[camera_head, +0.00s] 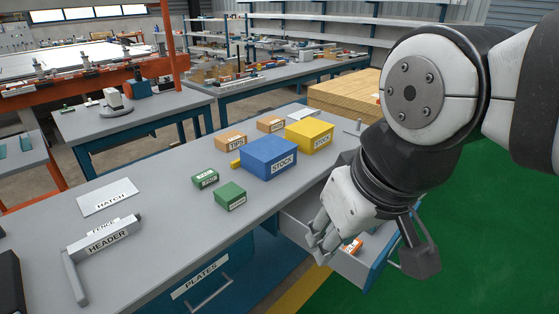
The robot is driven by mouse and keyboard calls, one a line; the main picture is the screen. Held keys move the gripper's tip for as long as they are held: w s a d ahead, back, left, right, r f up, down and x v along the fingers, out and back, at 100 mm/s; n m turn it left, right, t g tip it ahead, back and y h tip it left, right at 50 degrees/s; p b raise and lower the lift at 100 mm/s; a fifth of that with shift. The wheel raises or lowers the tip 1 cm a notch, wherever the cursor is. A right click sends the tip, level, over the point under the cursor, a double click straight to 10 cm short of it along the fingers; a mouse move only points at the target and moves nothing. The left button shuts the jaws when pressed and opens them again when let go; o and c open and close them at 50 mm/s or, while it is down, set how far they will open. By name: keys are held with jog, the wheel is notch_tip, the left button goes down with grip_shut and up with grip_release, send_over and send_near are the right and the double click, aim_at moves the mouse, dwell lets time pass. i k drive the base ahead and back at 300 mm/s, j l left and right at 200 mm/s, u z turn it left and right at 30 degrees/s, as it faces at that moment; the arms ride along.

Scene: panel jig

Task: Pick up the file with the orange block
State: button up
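An orange block with a white label (352,246) lies inside the open drawer (297,231) at the front of the workbench. Its label is too small to read for certain, and the gripper hides part of it. No file shape can be made out apart from this block. My gripper (320,246) points down over the drawer, to the left of the orange block in the picture. Its fingers are seen at a slant, so their gap is unclear. I cannot tell whether they touch anything.
The workbench (150,240) holds a blue STOCK box (269,158), a yellow STOCK box (310,136), small orange boxes (231,141), green boxes (230,196) and a grey HEADER piece (105,240). A closed PLATES drawer (200,282) is left of the open one. Green floor lies right.

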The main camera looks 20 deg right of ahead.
aim_at(354, 249)
jog(key=z, duration=1.15)
jog(key=l+u, duration=0.1)
jog(key=u, duration=0.3)
jog(key=i+l, duration=0.05)
